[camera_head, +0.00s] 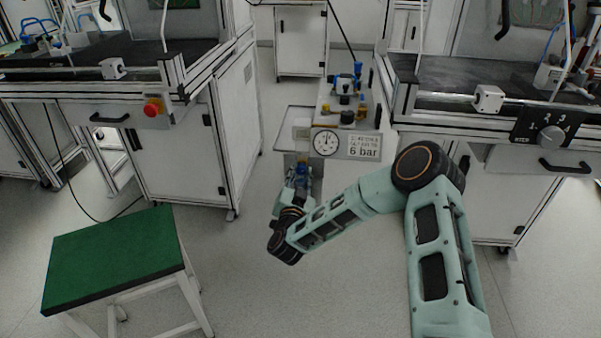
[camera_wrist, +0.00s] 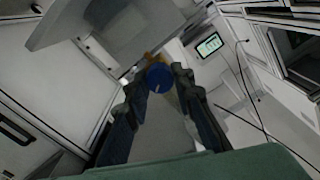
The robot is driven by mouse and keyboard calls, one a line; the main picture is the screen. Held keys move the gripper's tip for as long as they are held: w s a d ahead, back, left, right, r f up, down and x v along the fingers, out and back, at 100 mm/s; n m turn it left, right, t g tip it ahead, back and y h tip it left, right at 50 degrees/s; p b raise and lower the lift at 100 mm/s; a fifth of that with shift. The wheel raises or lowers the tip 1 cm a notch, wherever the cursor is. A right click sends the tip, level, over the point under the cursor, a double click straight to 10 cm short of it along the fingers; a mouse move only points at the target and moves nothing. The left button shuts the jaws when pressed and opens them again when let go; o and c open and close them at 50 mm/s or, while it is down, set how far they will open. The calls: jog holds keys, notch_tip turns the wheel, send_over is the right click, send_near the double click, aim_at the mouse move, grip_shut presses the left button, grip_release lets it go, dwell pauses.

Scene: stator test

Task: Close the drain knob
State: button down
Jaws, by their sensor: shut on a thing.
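The drain knob is a round blue knob (camera_wrist: 159,77) with a light mark on its face, in the upper middle of the wrist view. My gripper (camera_wrist: 157,84) has one finger on each side of it and is shut on it. In the head view my gripper (camera_head: 298,180) points away from me at the front of the test stand, below the gauge. A small blue part (camera_head: 301,169) shows there between the fingers, mostly hidden. I cannot tell how far the knob is turned.
A round pressure gauge (camera_head: 326,143) and a "6 bar" sign (camera_head: 364,147) sit just above my gripper. A green-topped stool (camera_head: 115,255) stands at lower left. Workbenches flank both sides, with a red button (camera_head: 153,107) on the left one and a dial (camera_head: 551,138) on the right.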

dwell(0.3)
jog(key=c, duration=1.7)
grip_release()
jog(key=shift+o, duration=0.2)
jog(key=s, duration=1.2)
jog(key=shift+a, duration=0.2)
